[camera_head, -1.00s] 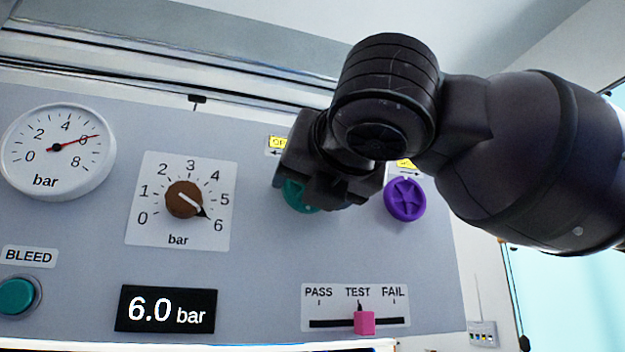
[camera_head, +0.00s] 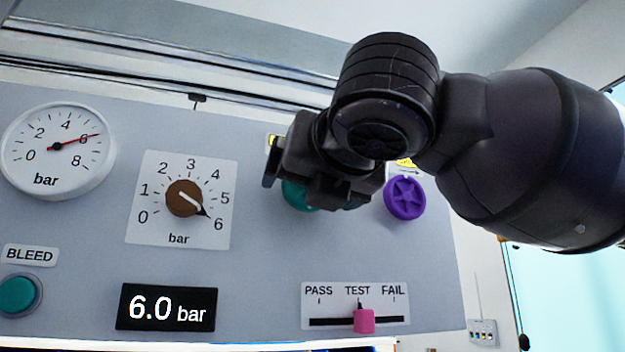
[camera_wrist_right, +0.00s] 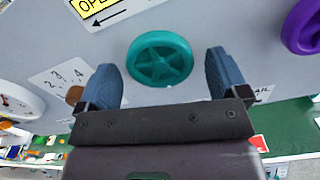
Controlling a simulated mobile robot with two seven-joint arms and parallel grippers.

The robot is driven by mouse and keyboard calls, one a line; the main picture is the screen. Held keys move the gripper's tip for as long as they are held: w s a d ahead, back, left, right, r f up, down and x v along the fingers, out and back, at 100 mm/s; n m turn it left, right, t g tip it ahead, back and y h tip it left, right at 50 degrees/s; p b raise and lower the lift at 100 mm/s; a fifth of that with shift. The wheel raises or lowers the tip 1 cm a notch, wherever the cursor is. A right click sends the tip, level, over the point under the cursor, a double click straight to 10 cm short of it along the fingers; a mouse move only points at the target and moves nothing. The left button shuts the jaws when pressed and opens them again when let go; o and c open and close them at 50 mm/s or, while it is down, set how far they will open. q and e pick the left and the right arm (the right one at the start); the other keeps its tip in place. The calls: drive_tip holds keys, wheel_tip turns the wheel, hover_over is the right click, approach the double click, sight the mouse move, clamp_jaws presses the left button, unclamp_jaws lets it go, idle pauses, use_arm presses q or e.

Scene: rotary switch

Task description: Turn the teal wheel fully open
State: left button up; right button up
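The teal wheel (camera_wrist_right: 160,59) is a round spoked handwheel on the grey panel. In the head view my right gripper covers most of it, and only its lower left part (camera_head: 298,196) shows. In the right wrist view my right gripper (camera_wrist_right: 167,75) is open, with one blue-grey finger on each side of the wheel and a visible gap to its rim on both sides. I cannot tell how far the fingertips are from the panel. My left gripper is not in view.
A purple wheel (camera_head: 405,198) is close on the right of my right gripper. A brown knob (camera_head: 184,198) points near 6, and the display (camera_head: 166,308) reads 6.0 bar. A pink slider (camera_head: 364,320) stands at TEST. A yellow OPEN label (camera_wrist_right: 100,8) with an arrow is above the wheel.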

use_arm(q)
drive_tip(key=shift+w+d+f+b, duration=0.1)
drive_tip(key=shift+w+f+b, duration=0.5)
drive_tip(key=shift+b, duration=0.8)
use_arm(e)
drive_tip(key=v, duration=1.1)
drive_tip(key=shift+w+r, duration=0.1)
